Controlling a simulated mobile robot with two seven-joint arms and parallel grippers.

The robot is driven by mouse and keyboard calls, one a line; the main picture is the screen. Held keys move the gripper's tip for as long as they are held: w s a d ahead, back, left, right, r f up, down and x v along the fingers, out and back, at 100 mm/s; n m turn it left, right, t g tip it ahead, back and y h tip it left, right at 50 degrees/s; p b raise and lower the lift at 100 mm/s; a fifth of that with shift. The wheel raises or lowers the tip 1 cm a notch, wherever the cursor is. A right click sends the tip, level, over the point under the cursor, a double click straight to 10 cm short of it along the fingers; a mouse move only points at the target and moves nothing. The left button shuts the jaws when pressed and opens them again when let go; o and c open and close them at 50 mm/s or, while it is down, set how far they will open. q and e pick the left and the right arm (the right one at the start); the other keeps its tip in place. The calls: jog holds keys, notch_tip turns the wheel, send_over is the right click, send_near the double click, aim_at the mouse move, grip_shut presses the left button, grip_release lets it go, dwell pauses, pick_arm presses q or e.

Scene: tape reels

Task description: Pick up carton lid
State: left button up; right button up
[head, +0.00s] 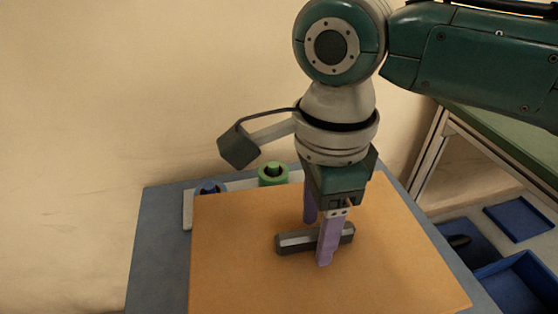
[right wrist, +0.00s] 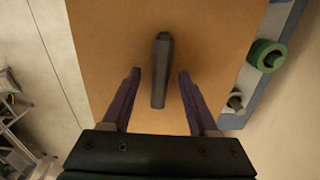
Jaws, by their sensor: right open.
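The carton lid (head: 235,275) is a flat orange-brown panel with a dark grey bar handle (head: 291,242) across its middle. My right gripper (head: 317,243) points down over the handle, its two purple fingers apart on either side of the bar. In the right wrist view the handle (right wrist: 160,62) lies between the open fingertips (right wrist: 159,74), with a gap on both sides. The lid (right wrist: 105,35) fills the middle of that view. Whatever is under the lid is hidden. My left gripper does not show.
A blue reel (head: 209,188) and a green reel (head: 272,175) stand behind the lid on a pale strip. The blue-grey table top (head: 155,255) shows at the left. Blue trays (head: 518,285) lie lower at the right, beside a green-topped bench (head: 500,135).

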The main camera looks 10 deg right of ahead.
jog(key=shift+c, duration=0.3)
grip_shut()
jog(key=shift+r, duration=0.1)
